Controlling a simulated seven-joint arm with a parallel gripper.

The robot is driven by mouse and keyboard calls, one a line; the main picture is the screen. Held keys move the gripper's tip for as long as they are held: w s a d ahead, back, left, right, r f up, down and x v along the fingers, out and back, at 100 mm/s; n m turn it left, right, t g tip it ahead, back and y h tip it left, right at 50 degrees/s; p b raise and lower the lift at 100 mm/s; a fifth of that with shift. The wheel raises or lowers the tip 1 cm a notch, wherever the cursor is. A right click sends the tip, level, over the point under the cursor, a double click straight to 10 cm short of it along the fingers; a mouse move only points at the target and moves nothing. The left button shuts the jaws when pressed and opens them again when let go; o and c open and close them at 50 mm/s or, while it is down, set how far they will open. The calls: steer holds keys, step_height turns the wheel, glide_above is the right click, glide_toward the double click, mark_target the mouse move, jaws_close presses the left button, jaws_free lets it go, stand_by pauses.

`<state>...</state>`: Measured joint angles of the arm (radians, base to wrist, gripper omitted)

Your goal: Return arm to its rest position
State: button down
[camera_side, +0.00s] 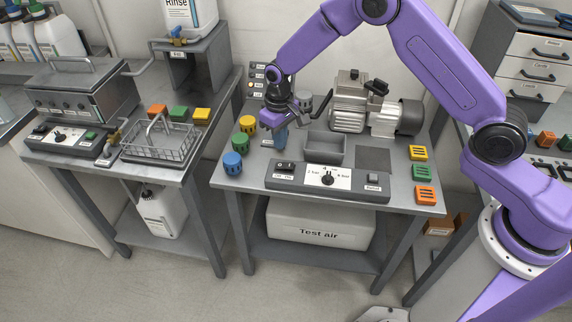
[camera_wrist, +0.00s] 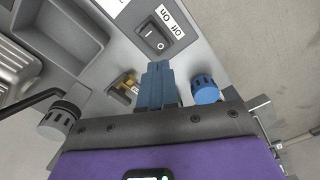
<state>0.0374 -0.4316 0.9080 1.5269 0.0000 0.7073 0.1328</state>
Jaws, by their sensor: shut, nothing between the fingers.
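My gripper (camera_side: 281,146) hangs over the left part of the grey compressor bench (camera_side: 228,178), fingers pointing down. Its blue fingers are shut together with nothing between them. They also show in the wrist view (camera_wrist: 156,86), close to a black rocker switch (camera_wrist: 160,38) marked Off/On. The control panel (camera_side: 325,196) with a dial lies in front of it. In the side view I cannot tell exactly how far the fingertips are above the bench.
Blue (camera_side: 232,163), green (camera_side: 240,142) and yellow (camera_side: 248,123) round caps line the bench's left edge. A compressor motor (camera_side: 349,104) stands at the back. An empty grey tray (camera_side: 324,148) is right of the gripper. A wire basket (camera_side: 160,142) sits on the left bench.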

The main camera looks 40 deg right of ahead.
stand_by(0.3)
steer(key=s+r+n, duration=0.5)
steer(key=s+r, duration=0.9)
steer(key=s, duration=0.4)
steer(key=s+d+r+n, duration=0.2)
steer(key=s+d, duration=0.3)
steer(key=s, duration=0.5)
steer(key=s+d+r+n, duration=0.2)
steer(key=s+d, duration=0.4)
steer(key=s, duration=0.3)
steer(key=shift+s+n, duration=0.3)
steer(key=shift+s, duration=0.1)
